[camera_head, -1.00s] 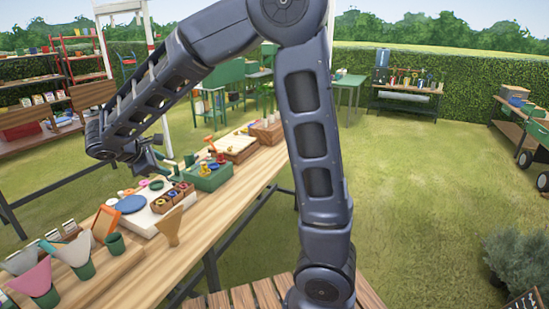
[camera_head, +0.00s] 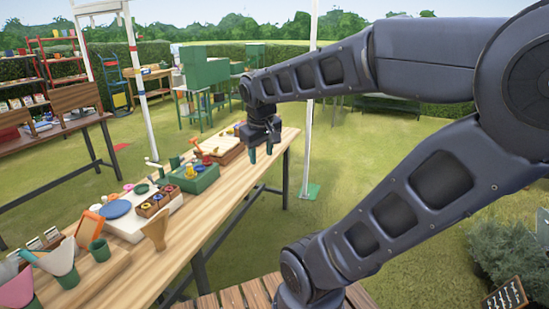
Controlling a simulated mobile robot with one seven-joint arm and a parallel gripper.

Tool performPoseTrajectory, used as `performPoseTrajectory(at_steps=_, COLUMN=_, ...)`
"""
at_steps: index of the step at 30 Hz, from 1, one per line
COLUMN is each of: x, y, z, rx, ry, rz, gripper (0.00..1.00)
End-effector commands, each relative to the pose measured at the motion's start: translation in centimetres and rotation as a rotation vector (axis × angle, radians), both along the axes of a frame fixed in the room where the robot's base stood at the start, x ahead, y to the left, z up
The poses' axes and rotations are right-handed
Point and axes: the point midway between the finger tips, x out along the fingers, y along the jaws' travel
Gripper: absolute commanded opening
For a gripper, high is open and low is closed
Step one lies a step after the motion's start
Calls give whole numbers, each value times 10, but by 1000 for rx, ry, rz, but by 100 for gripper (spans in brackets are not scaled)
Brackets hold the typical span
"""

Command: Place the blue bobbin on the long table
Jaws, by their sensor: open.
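The long table (camera_head: 217,206) runs from the lower left toward the middle of the view, with a bare strip along its right edge. My gripper (camera_head: 261,153) points down near the table's far right end, its fingers apart and nothing visible between them. I cannot tell its exact height above the top. A small wooden compartment box (camera_head: 150,209) on the table holds small coloured round pieces. They are too small to tell surely whether one is the blue bobbin.
A green box (camera_head: 197,182) and a wooden tray (camera_head: 222,150) stand near my gripper. A blue disc (camera_head: 114,209) lies on a white board, with paper cones and pots nearer. A white post (camera_head: 308,120) stands beyond the table's end.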

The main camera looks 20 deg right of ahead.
Motion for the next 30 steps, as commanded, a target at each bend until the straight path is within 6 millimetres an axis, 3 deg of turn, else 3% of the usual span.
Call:
performPoseTrajectory(at_steps=3, x=-20, y=-15, z=-1, rx=87, ry=-53, rz=-123, gripper=44)
performPoseTrajectory(at_steps=9, x=-37, y=-24, z=-3, rx=176, ry=-107, rz=-238, gripper=44)
performPoseTrajectory(at_steps=30, x=-40, y=-25, z=-4, rx=192, ry=-116, rz=-258, gripper=44)
